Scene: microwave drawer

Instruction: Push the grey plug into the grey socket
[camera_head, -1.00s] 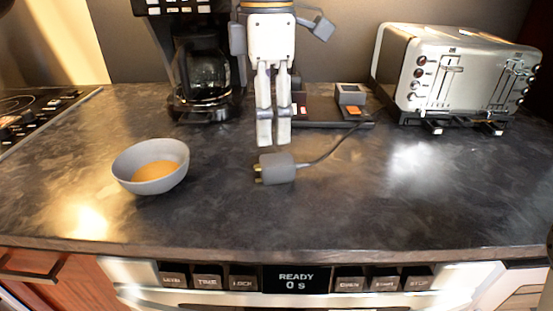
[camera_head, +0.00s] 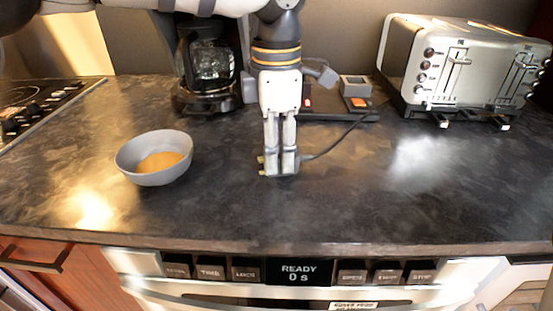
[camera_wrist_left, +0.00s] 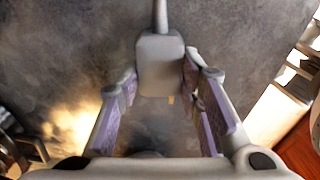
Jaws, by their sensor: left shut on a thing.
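The grey plug (camera_wrist_left: 160,62) sits between the fingers of my left gripper (camera_head: 280,173), which is shut on it at the counter top. In the head view the fingers hide most of the plug; its brass pins (camera_head: 261,160) point left. In the left wrist view a pin shows at its lower end and its cable leaves at the top. A dark board (camera_head: 325,112) at the back carries a grey socket-like block (camera_head: 354,85) with an orange switch. Another part with a red switch is partly hidden behind my gripper. My right gripper is out of view.
A grey bowl (camera_head: 152,143) with orange-brown contents stands to the left. A coffee maker (camera_head: 205,65) stands behind left, a toaster (camera_head: 460,65) behind right. The plug's cable (camera_head: 345,137) runs back toward the board. The front counter is clear.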

